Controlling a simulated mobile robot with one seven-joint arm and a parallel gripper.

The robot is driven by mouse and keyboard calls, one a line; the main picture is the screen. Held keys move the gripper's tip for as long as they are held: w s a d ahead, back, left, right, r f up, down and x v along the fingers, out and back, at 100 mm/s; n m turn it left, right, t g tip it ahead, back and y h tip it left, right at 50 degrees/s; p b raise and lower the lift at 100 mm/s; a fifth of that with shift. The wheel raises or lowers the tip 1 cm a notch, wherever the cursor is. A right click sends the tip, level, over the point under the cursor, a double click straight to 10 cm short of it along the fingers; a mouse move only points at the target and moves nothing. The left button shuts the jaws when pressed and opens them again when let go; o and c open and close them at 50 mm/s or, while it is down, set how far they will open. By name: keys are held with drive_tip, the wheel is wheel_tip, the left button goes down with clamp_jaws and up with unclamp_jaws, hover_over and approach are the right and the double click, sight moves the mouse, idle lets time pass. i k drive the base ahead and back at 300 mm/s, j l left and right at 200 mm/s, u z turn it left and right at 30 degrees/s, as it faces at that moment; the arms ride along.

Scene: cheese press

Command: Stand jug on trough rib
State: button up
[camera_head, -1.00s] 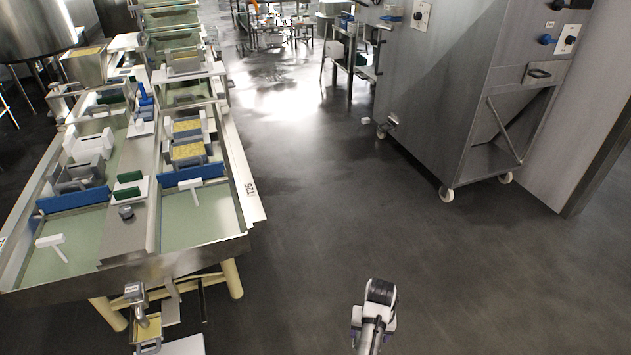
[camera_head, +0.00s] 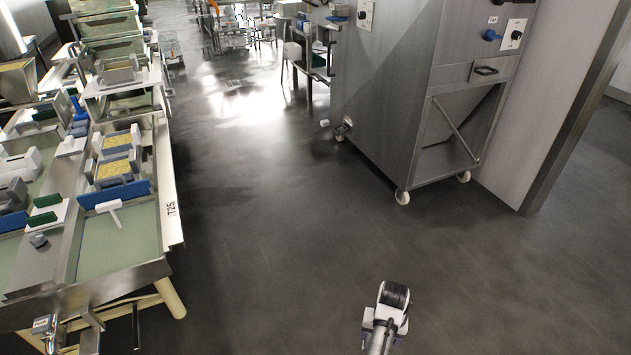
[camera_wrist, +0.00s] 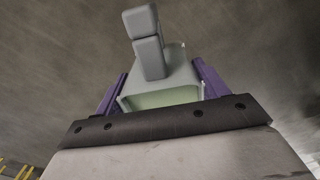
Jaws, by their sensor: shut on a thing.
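The jug (camera_wrist: 180,78) is grey with a pale green inside and a blocky grey handle (camera_wrist: 145,38). In the wrist view it sits between the purple fingers of my gripper (camera_wrist: 160,86), which is shut on it. Its lower part is partly hidden by the gripper body. In the head view my arm's end shows at the bottom right of centre, over open floor; the jug cannot be made out there. The trough rib (camera_head: 50,262) is the metal strip between the channels of the trough at left, well away from my arm.
On the rib are a small grey knob-like item (camera_head: 38,240) and green brushes (camera_head: 44,209) on a white board. Blue dividers (camera_head: 115,195) cross the channels. A large steel cabinet on wheels (camera_head: 385,100) stands upper right. The floor (camera_head: 255,240) between is clear.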

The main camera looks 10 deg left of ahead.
sight(62, 183)
drive_tip(key=i+l+z, duration=0.15)
drive_tip(key=i, duration=0.2)
drive_tip(key=i+l+z, duration=0.15)
drive_tip(key=i, duration=0.25)
drive_tip(key=i+l+u, duration=0.15)
drive_tip(key=i, duration=0.3)
drive_tip(key=i+l+u, duration=0.2)
drive_tip(key=i, duration=0.2)
drive_tip(key=i+u, duration=0.25)
drive_tip(key=u, duration=0.15)
drive_tip(key=i+l+u, duration=0.2)
drive_tip(key=u, duration=0.2)
drive_tip(key=i+l+u, duration=0.15)
drive_tip(key=u, duration=0.25)
drive_tip(key=i+l+u, duration=0.15)
drive_tip(key=u, duration=0.25)
drive_tip(key=i+l+u, duration=0.15)
drive_tip(key=l+u, duration=0.4)
drive_tip(key=u, duration=0.25)
drive_tip(key=i+l+u, duration=0.1)
drive_tip(key=l+u, duration=0.95)
drive_tip(key=l, duration=0.2)
